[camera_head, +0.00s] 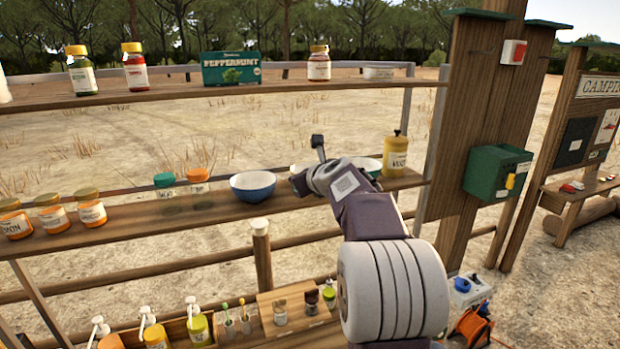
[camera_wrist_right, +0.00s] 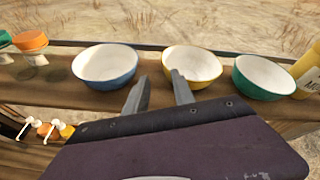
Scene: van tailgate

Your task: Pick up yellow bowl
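The yellow bowl (camera_wrist_right: 205,82), white inside, stands upright on the wooden shelf in the right wrist view, between a blue bowl and a green bowl. In the head view my arm mostly hides it. My right gripper (camera_wrist_right: 157,85) is open, with nothing between its fingers. Its right finger overlaps the left part of the yellow bowl in the picture; its left finger points at the gap beside the blue bowl. I cannot tell if it touches the bowl. My left gripper is in neither view.
The blue bowl (camera_head: 253,185) is left of the yellow one, the green bowl (camera_wrist_right: 264,76) right. A yellow mustard-like bottle (camera_head: 395,155) stands at the shelf's right end by a wooden post (camera_head: 465,100). Jars with orange (camera_head: 198,178) and green lids stand left. An upper shelf (camera_head: 200,93) runs above.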

